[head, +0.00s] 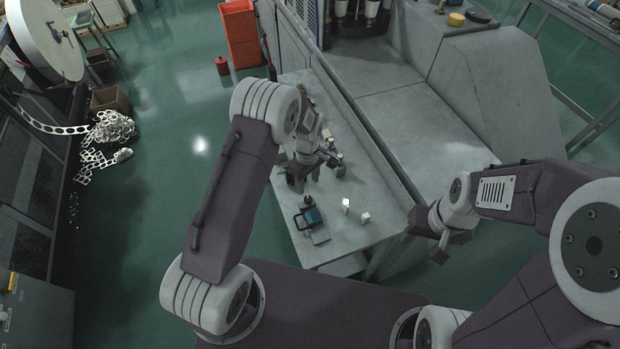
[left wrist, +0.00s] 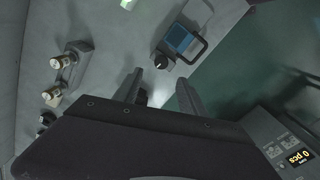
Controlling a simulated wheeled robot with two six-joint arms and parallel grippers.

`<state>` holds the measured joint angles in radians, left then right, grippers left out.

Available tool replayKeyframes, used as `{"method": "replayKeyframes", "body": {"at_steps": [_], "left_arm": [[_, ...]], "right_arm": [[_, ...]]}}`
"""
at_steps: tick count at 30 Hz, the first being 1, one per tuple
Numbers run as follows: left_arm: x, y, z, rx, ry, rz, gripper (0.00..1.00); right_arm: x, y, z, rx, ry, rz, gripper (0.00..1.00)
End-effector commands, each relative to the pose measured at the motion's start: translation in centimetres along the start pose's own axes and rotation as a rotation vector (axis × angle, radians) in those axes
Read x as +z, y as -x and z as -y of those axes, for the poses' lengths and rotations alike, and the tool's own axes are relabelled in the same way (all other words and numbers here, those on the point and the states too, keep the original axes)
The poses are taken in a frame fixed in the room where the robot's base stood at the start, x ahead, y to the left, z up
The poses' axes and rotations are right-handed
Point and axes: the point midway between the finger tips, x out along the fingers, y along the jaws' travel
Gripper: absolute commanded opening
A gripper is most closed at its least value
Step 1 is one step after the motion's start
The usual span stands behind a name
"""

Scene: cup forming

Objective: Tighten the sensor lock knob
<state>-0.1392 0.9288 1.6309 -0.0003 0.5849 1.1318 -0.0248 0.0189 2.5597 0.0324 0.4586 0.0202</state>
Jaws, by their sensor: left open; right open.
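A black knob (left wrist: 162,62) with a light pointer mark sits on the grey bench top beside a blue block with a dark looped handle (left wrist: 185,40). I take it for the sensor lock knob. In the head view the knob (head: 308,201) stands just behind the blue block (head: 311,217). My left gripper (left wrist: 160,88) is open and empty, with the knob just beyond its fingertips and apart from them. In the head view my left gripper (head: 312,176) hangs over the bench behind the knob. My right gripper (head: 443,241) is open and empty, right of the bench.
Small fittings (left wrist: 64,60) stand on the bench in the left wrist view. Two small pale blocks (head: 346,204) (head: 365,217) stand right of the knob. A long low wall (head: 352,115) runs along the bench's right side.

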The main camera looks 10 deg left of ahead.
Motion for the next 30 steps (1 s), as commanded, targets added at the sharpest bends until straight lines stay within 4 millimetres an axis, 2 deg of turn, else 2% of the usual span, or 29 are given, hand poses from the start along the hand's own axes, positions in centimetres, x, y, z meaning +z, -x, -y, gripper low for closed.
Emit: {"method": "replayKeyframes", "body": {"at_steps": [4, 7, 15, 19, 23, 29, 30], "left_arm": [[0.0, 0.0, 0.0, 0.001, -0.002, -0.001, 0.49], [0.1, -0.9, 0.0, -0.001, -0.002, 0.000, 0.49], [0.1, -6.3, 0.1, -0.002, -0.002, 0.001, 0.49], [0.0, -8.1, 0.0, 0.001, -0.002, 0.000, 0.49], [0.0, -8.9, -0.1, 0.003, -0.002, -0.002, 0.49], [0.0, -9.0, -0.1, 0.004, -0.002, -0.002, 0.49], [0.0, -9.0, -0.1, 0.003, -0.002, -0.002, 0.46]], "right_arm": [[0.1, 0.0, 0.0, 0.000, 0.000, 0.001, 0.48], [0.0, 0.5, 0.0, 0.000, 0.000, 0.001, 0.48], [-0.2, 2.5, 0.1, 0.000, 0.000, 0.001, 0.48], [-0.3, 2.9, 0.1, 0.000, 0.000, 0.000, 0.48], [-0.3, 3.0, 0.1, 0.000, 0.000, 0.001, 0.48], [-0.3, 2.9, 0.1, 0.000, 0.000, 0.001, 0.48], [-0.3, 2.9, 0.1, 0.000, 0.000, 0.001, 0.48]]}}
